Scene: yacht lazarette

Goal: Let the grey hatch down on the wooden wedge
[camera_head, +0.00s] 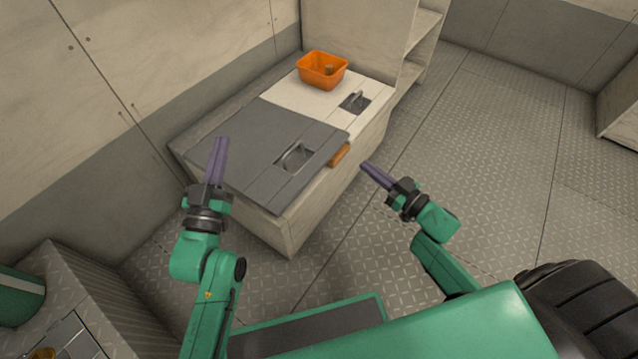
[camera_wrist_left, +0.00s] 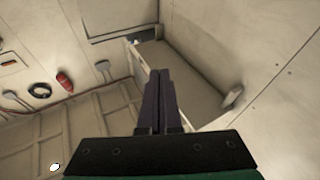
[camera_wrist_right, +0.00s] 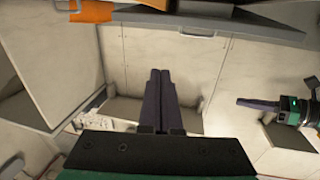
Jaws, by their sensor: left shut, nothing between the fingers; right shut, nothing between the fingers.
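The grey hatch (camera_head: 250,135) lies down, flat or nearly flat, over the left part of the pale locker, with a metal handle (camera_head: 295,156) set in it. The wooden wedge (camera_head: 340,154) is orange-brown and sticks out at the hatch's right edge; its inner part is hidden, and I cannot tell how firmly the hatch rests on it. My left gripper (camera_head: 221,142) is shut and empty, in front of the hatch's left side in the head view. My right gripper (camera_head: 368,166) is shut and empty, right of the wedge and apart from it.
A pale lid (camera_head: 300,99) with its own handle (camera_head: 355,102) lies beyond the hatch. An orange bin (camera_head: 322,70) with a small object inside stands on it. Shelves (camera_head: 420,40) rise behind. The tread-plate floor (camera_head: 480,140) on the right is clear.

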